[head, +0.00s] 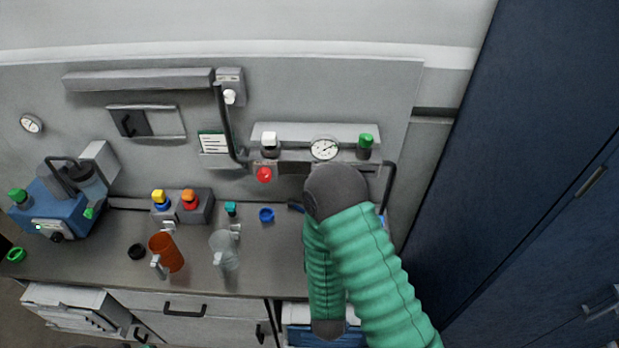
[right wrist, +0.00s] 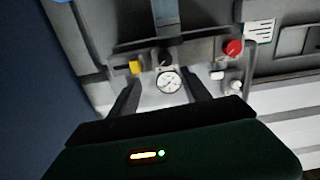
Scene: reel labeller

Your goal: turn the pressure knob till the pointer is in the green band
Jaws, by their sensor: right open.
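The pressure gauge (head: 324,148) is a round white dial on the wall unit, and it also shows in the right wrist view (right wrist: 169,82). Its pointer and green band are too small to read. In the right wrist view a dark knob-like part (right wrist: 165,58) sits just beside the gauge; I cannot tell surely that it is the pressure knob. My right gripper (right wrist: 163,80) is open and empty, its two fingers either side of the gauge in that view. In the head view my right arm hides the gripper and the area under the gauge. My left gripper is not in view.
A red button (head: 264,174) is left of the gauge, with white (head: 268,139) and green (head: 365,142) caps either side. A yellow part (right wrist: 135,67) is near the left finger. A blue cabinet (head: 520,170) is at right.

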